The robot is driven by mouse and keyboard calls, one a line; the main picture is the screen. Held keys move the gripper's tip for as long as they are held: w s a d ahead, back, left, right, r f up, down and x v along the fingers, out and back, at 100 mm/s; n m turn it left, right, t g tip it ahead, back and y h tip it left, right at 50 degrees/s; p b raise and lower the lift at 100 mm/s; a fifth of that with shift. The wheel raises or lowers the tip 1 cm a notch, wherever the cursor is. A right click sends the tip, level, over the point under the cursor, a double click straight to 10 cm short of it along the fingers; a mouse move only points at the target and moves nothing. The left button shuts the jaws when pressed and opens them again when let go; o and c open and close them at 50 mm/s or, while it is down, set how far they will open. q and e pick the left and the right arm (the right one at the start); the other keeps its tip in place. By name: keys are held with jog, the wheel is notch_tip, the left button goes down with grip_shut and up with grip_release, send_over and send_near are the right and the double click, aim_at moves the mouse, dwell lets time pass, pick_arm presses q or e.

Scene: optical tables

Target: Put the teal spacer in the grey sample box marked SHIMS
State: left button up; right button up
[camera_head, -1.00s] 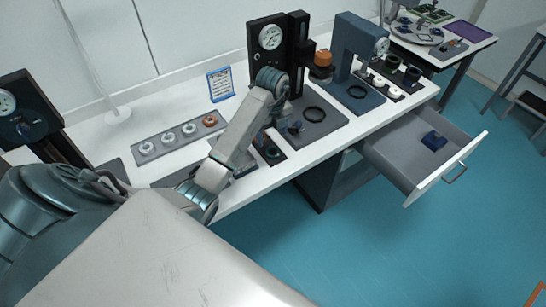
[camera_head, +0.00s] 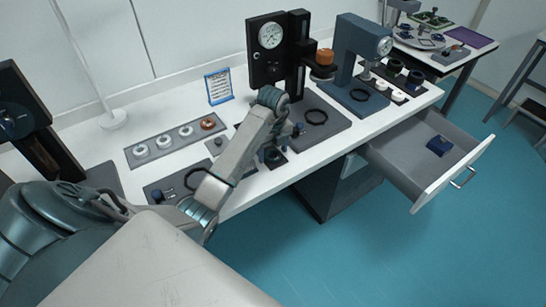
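I cannot make out a box with a readable SHIMS label, and no part is clearly the teal spacer. A dark ring, perhaps greenish (camera_head: 273,155), sits on a small dark plate at the bench's front edge. My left gripper (camera_head: 284,122) is over the bench just above this ring, beside a small blue part (camera_head: 299,129). Its fingers are too small and too hidden by the wrist to show whether they are open or hold anything. My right gripper is not in view.
A grey strip (camera_head: 154,161) carries white rings and an orange-brown one. An open drawer (camera_head: 405,169) juts out at right, holding a dark blue item (camera_head: 439,145). A blue-framed card (camera_head: 219,86) stands at the back.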

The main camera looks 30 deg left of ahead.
pick_arm(q)
jog(key=c, duration=1)
